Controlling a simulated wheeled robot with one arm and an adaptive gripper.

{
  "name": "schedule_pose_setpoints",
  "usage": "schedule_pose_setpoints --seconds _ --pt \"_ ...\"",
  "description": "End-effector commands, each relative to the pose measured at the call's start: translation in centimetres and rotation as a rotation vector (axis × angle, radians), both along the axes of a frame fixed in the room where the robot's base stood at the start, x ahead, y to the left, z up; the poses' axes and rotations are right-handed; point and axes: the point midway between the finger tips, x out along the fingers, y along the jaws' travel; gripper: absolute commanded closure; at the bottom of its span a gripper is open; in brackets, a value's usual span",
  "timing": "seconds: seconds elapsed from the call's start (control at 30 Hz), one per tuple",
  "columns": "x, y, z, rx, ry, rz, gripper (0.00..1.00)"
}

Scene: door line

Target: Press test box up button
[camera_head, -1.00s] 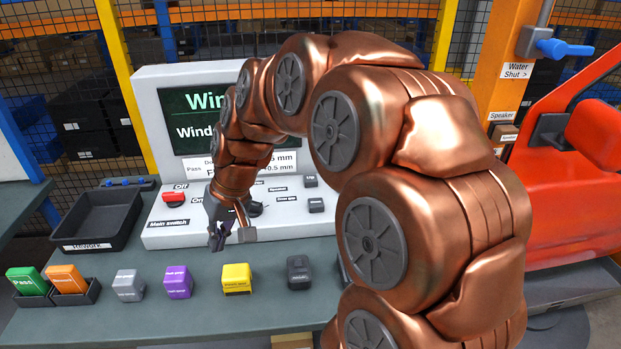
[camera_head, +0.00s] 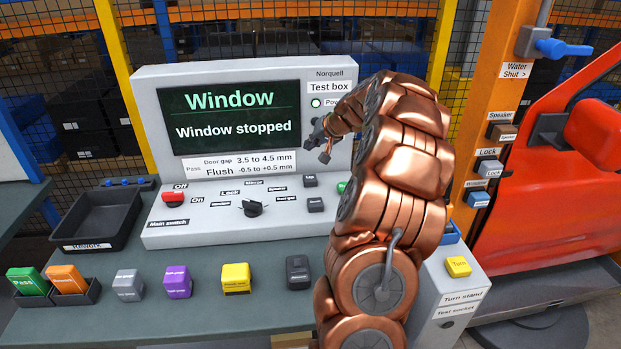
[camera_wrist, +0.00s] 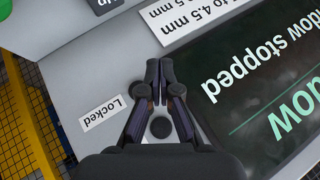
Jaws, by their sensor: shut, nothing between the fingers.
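The test box (camera_head: 215,228) is a light grey console with a dark screen (camera_head: 230,118) reading "Window" and "Window stopped". The dark up button (camera_head: 310,180) sits on its sloping panel, above a similar dark button (camera_head: 316,204). In the wrist view the up button (camera_wrist: 104,4) is partly cut off at the top edge. My gripper (camera_head: 317,144) is at the screen's right side, above the up button in the picture and apart from it. In the wrist view my gripper (camera_wrist: 160,68) has its fingertips together and empty, over the grey face beside a "Locked" label (camera_wrist: 101,113).
A red main switch (camera_head: 174,198) and a black rotary knob (camera_head: 251,208) are on the panel. A green button (camera_head: 341,187) shows partly beside my arm. Coloured blocks, including a yellow one (camera_head: 236,278), stand on the bench in front. An orange post (camera_head: 497,110) stands at the right.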

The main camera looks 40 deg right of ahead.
Motion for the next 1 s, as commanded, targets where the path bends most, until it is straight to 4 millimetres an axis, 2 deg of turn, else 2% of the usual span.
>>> schedule_pose_setpoints --seconds 0.1,0.47,1.0 --pt "-0.1 -0.5 0.0 -0.002 -0.003 -0.008 1.00" --pt "-0.1 -0.4 -0.3 -0.002 -0.003 -0.006 1.00" --pt "-0.1 -0.4 -6.0 -0.002 -0.003 -0.007 1.00"
